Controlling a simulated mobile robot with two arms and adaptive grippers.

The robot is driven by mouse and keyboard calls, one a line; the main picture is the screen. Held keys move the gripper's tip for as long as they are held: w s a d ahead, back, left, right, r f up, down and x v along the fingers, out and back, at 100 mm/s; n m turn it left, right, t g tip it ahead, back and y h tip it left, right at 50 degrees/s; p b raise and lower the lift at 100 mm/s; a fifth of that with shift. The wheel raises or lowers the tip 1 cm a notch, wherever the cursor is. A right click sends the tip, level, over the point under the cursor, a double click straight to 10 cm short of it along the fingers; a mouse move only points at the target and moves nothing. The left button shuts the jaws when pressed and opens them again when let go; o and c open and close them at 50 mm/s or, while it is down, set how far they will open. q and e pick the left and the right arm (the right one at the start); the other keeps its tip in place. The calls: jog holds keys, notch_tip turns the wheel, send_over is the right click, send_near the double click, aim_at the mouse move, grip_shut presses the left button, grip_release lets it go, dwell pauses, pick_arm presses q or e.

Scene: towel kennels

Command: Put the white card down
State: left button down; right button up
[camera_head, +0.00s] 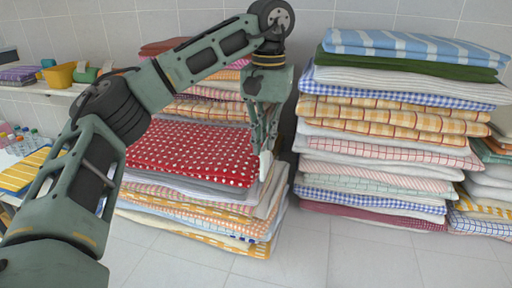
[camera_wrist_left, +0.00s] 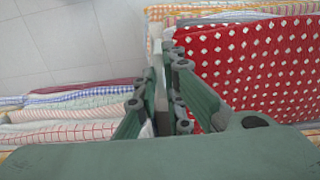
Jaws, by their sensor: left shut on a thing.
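My left gripper (camera_head: 265,143) hangs fingers-down at the right edge of the towel stack topped by a red towel with white dots (camera_head: 190,150). It is shut on the white card (camera_head: 265,164), of which a small pale part shows below the fingertips. The left wrist view shows the fingers (camera_wrist_left: 163,95) close together, with a thin pale strip of the card between them, beside the red dotted towel (camera_wrist_left: 245,60). Most of the card is hidden by the fingers. My right gripper is not in view.
A taller towel stack (camera_head: 390,130) stands to the right, with a gap of tiled floor (camera_head: 300,235) between the stacks. More stacked towels (camera_head: 490,190) are at the far right. At the left are a yellow container (camera_head: 60,76) on a shelf and several small bottles (camera_head: 22,138).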

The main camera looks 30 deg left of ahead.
pick_arm(q)
notch_tip(320, 180, down, 6)
jog(key=w+a+p, duration=0.1)
jog(key=a+p, duration=0.1)
jog(key=shift+w+p, duration=0.4)
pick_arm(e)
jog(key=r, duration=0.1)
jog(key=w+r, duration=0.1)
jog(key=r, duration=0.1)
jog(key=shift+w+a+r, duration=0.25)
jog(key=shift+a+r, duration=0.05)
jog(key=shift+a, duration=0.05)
pick_arm(q)
jog(key=c, duration=1.9)
grip_release()
jog(key=shift+o, duration=0.2)
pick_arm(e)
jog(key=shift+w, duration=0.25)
pick_arm(q)
jog(key=shift+r, duration=0.2)
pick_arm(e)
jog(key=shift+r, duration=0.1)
